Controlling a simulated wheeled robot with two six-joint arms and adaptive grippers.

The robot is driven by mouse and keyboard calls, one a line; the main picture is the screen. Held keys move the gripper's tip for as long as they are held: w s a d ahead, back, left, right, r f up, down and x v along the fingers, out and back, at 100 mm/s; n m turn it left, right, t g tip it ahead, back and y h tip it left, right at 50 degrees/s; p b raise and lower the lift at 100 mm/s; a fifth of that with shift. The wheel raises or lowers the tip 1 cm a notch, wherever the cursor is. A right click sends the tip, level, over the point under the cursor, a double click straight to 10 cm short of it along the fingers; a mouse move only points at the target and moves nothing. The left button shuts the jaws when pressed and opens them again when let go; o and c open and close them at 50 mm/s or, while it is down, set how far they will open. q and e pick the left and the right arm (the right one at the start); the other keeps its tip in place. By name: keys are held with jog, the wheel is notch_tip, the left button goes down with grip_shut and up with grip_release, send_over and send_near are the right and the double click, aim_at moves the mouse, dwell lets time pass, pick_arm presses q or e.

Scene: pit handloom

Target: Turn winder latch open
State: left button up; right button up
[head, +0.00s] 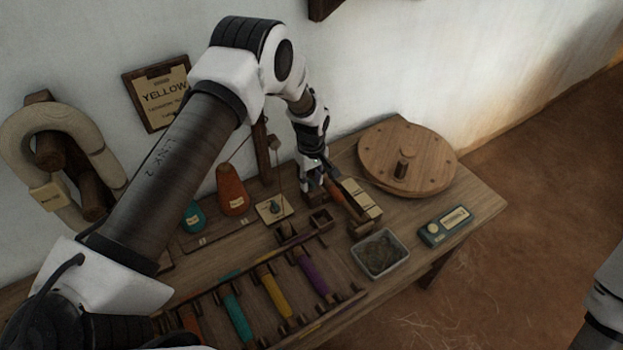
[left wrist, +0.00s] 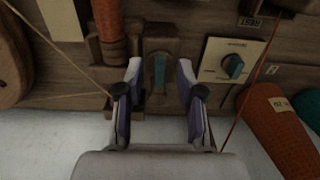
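A small teal lever on a wooden block, which looks like the winder latch (left wrist: 159,70), shows in the left wrist view with its long side running up and down the picture. My left gripper (left wrist: 159,76) is open, with one finger on each side of the lever and a visible gap on both sides. In the head view my left gripper (head: 318,184) points down at the back of the table, and it hides the latch there. An orange-brown wound spool (left wrist: 107,30) lies beside the block. My right gripper is out of view.
Orange (head: 231,190) and teal cones stand left of the gripper. A round wooden disc (head: 407,158), a grey tray (head: 380,255) and a teal device (head: 445,226) lie to the right. Coloured bobbins fill the front.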

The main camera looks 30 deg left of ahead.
aim_at(311, 182)
pick_arm(q)
jog(key=shift+r, duration=0.1)
notch_tip(311, 182, up, 12)
dwell(0.4)
dwell(0.3)
